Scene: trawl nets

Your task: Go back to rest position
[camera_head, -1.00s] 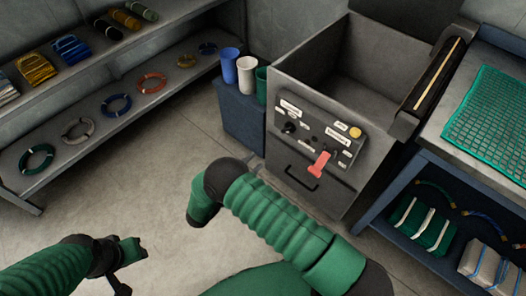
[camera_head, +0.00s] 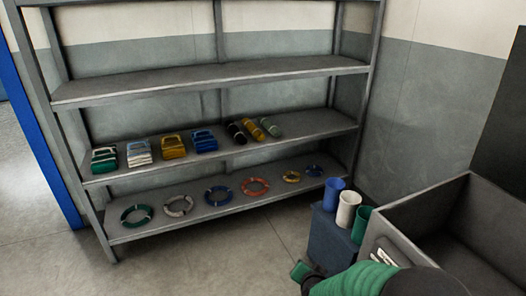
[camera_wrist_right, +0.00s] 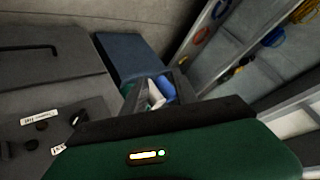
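My right arm (camera_head: 365,281) shows at the bottom right of the head view, in front of the grey bin. Its gripper cannot be made out there. In the right wrist view, the right gripper (camera_wrist_right: 158,94) has its two dark fingers apart, with the cups visible through the gap beyond. It looks open and holds nothing that I can see. My left arm and left gripper are outside both current views.
A grey shelf rack (camera_head: 215,74) holds folded nets and rope coils. Blue (camera_head: 333,194), white (camera_head: 347,210) and green (camera_head: 361,225) cups stand on a blue cabinet (camera_head: 331,240). An open grey bin (camera_head: 432,200) is close on the right. The floor (camera_head: 215,262) before the rack is clear.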

